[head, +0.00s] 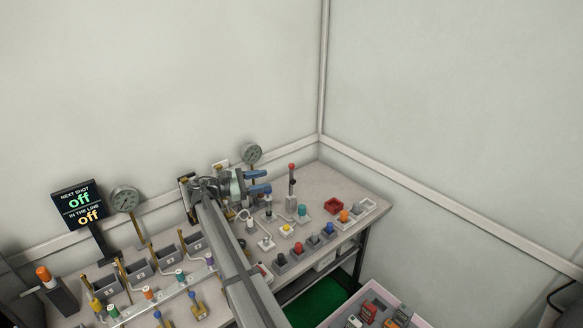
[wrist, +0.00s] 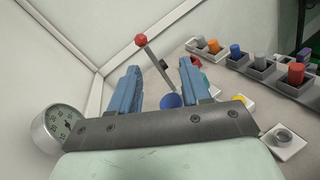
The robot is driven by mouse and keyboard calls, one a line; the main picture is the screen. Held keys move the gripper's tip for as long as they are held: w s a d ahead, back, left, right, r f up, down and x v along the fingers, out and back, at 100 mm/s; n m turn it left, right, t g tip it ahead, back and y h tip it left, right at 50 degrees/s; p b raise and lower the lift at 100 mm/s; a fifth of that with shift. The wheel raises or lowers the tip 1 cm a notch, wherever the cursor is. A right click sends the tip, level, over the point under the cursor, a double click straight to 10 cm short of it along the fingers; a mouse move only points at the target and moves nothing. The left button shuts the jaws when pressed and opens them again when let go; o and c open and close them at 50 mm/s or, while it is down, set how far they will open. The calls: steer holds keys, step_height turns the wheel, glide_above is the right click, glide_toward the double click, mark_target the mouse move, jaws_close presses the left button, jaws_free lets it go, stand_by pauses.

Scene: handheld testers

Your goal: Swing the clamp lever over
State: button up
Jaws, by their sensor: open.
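The clamp lever (head: 291,181) is a thin grey rod with a red knob, standing near upright on a small grey base at the back of the bench. In the wrist view the lever (wrist: 155,58) leans up to the left, its red knob beyond the fingertips. My gripper (head: 266,181) has blue fingers, spread apart and pointing at the lever from its left. In the wrist view my gripper (wrist: 160,72) is open, with the lever showing in the gap between the fingers. I see no contact. The lever's foot is partly hidden by the right finger.
Round gauges (head: 251,154) stand along the back wall. A blue round part (wrist: 172,100) shows between the fingers, below the lever.

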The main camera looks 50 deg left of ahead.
mark_target(291, 166)
steer(key=shift+n+t, duration=0.3)
steer(key=shift+n, duration=0.1)
steer(key=x, duration=0.4)
steer(key=a+x, duration=0.1)
steer(key=x, duration=0.3)
steer(key=a+r+x, duration=0.1)
steer(key=x, duration=0.2)
steer(key=shift+w+r, duration=0.1)
steer(key=shift+w, duration=0.7)
steer(key=shift+c, duration=0.2)
steer(key=shift+a, duration=0.1)
jaws_close()
